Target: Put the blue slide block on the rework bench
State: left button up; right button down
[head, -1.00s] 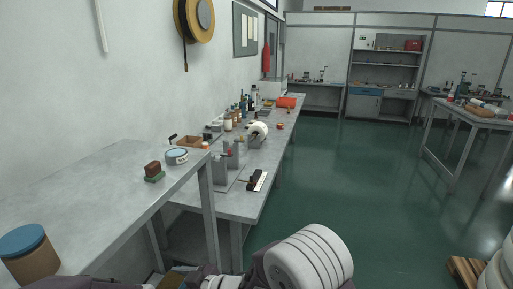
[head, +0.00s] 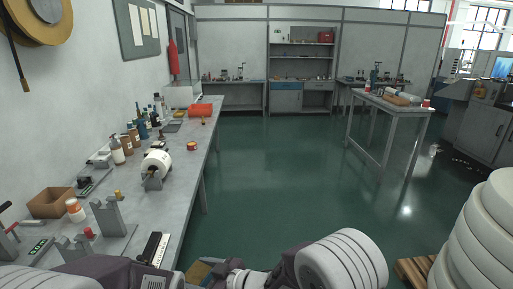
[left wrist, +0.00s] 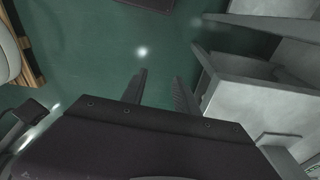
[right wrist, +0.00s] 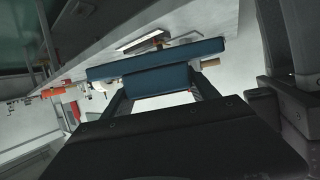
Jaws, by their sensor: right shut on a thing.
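The blue slide block (right wrist: 155,78) is in my right gripper (right wrist: 160,90), between its two fingers in the right wrist view. The block covers the fingertips. A tan peg shows at its right side. My left gripper (left wrist: 160,85) is open and empty in the left wrist view, with green floor beyond its fingers. In the head view my arms cross the bottom edge and the block cannot be made out surely. A long grey bench (head: 190,155) runs along the left wall. A separate grey table (head: 395,108) stands at the right. No label shows which is the rework bench.
The left bench carries a white roll (head: 157,163), several bottles, a cardboard box (head: 50,203) and grey fixtures (head: 108,216). A shelf unit (head: 302,65) stands at the back. White stacked rolls (head: 480,240) on a pallet stand at the near right. The middle green floor is clear.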

aim_at(193, 135)
jog(key=i+u, duration=0.1)
jog(key=i, duration=0.9)
jog(key=i+l, duration=0.2)
jog(key=i, duration=0.8)
jog(key=i+l+u, duration=0.1)
jog(key=i+u, duration=0.3)
jog(key=i+l+u, duration=0.2)
jog(key=i+u, duration=0.25)
jog(key=i+l+u, duration=0.55)
jog(key=l+u, duration=0.25)
jog(key=i+l+u, duration=0.25)
jog(key=l+u, duration=0.15)
jog(key=i+l+u, duration=0.2)
jog(key=l, duration=0.25)
jog(key=l+u, duration=0.2)
jog(key=l, duration=0.2)
